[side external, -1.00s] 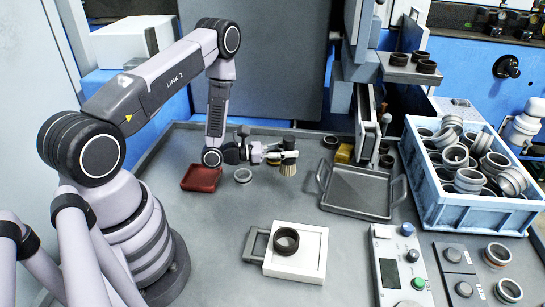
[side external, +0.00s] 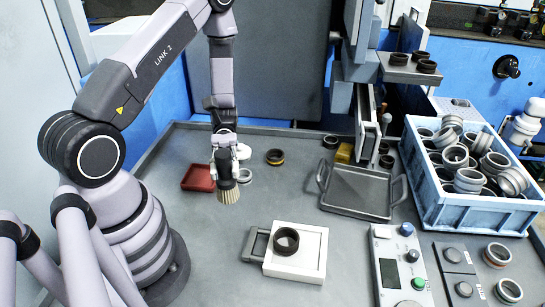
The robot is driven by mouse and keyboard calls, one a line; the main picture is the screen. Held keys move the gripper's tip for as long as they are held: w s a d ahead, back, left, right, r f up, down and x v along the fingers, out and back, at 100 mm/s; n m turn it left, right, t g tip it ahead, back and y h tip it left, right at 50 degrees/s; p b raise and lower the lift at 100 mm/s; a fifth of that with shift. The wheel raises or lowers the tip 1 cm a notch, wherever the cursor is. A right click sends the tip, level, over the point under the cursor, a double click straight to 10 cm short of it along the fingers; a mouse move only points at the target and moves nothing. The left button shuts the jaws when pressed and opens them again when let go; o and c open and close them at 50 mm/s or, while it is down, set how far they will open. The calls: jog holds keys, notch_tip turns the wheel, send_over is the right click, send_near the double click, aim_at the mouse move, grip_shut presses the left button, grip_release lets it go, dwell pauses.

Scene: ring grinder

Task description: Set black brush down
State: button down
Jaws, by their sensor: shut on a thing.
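The black brush (side external: 227,186) has a dark body and pale bristles that point down. My gripper (side external: 224,163) points down and is shut on the brush's upper part. The brush hangs upright just right of the red tray (side external: 197,178) and in front of it. The bristle tips are close to the grey worktop, but I cannot tell whether they touch it. The gripper and brush partly hide a pale ring (side external: 244,175) behind them.
A white plate (side external: 310,253) with a dark ring (side external: 286,240) lies front centre. A grey handled tray (side external: 357,190) and blue crate (side external: 470,211) stand right. Worktop left of the plate is clear.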

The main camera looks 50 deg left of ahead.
jog(key=s+a+m+g+y, duration=0.7)
jog(key=a+m+g+y, duration=0.2)
jog(key=a+y, duration=0.2)
jog(key=w+a+f+m+y, duration=0.2)
jog(key=a+m+y, duration=0.5)
jog(key=a+y, duration=0.3)
jog(key=w+a+f+m+t+y, duration=0.3)
jog(key=w+a+m+t+y, duration=0.15)
jog(key=w+a, duration=0.4)
jog(key=w+a+f+m+t+y, duration=0.25)
jog(key=w+a+y, duration=0.25)
jog(key=w+a, duration=0.3)
jog(key=shift+t, duration=0.4)
jog(key=shift+w+a+f, duration=0.3)
jog(key=shift+a+f, duration=0.35)
jog(key=shift+f, duration=0.65)
jog(key=shift+w+a+f, duration=0.35)
jog(key=shift+a+f, duration=0.25)
jog(key=shift+f, duration=0.65)
jog(key=shift+w+a+f, duration=0.3)
jog(key=shift+a+f, duration=0.35)
jog(key=shift+f, duration=0.65)
